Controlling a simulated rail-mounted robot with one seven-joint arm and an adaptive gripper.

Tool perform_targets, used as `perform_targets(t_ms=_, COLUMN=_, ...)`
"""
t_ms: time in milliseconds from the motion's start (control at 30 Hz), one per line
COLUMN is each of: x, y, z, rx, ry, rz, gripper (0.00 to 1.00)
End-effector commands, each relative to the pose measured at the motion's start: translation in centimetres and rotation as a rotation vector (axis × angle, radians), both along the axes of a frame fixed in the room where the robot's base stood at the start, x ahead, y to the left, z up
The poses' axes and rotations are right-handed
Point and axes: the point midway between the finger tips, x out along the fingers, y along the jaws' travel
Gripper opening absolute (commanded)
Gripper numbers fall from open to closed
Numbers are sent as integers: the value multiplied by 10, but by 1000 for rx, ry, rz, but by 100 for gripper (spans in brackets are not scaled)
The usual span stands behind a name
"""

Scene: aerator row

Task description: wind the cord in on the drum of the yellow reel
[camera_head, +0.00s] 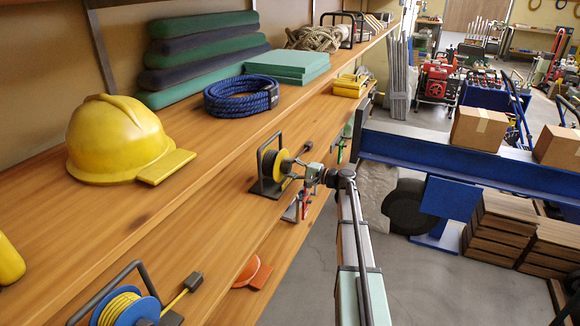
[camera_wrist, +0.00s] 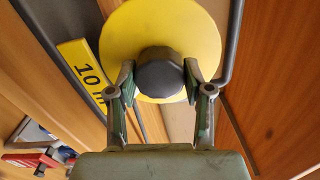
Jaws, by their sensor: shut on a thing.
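The yellow reel (camera_head: 284,162) stands upright in a dark wire frame on the lower wooden shelf, at the middle of the head view. In the wrist view its round yellow side disc (camera_wrist: 190,25) faces me, with a dark grey knob (camera_wrist: 160,78) in front of it. My gripper (camera_head: 300,170) is at the reel's right side; in the wrist view its two fingers (camera_wrist: 160,80) are closed on either side of the knob. A yellow label reading "10 m" (camera_wrist: 82,72) sits left of the disc. The cord on the drum is mostly hidden behind the disc.
A blue reel with yellow cord (camera_head: 122,308) stands at the front left. The upper shelf holds a yellow helmet (camera_head: 115,140) and a blue rope coil (camera_head: 240,96). An orange object (camera_head: 256,272) lies below the yellow reel. A red-handled tool (camera_wrist: 30,160) is at the wrist view's lower left.

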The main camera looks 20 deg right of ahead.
Motion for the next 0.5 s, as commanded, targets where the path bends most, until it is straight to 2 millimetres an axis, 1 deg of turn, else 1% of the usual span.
perform_targets(t_ms=33, x=1, y=1, z=3, rx=35, ry=30, rz=1, gripper=16)
perform_targets(t_ms=500, x=1, y=1, z=4, rx=376, ry=320, rz=2, gripper=16)
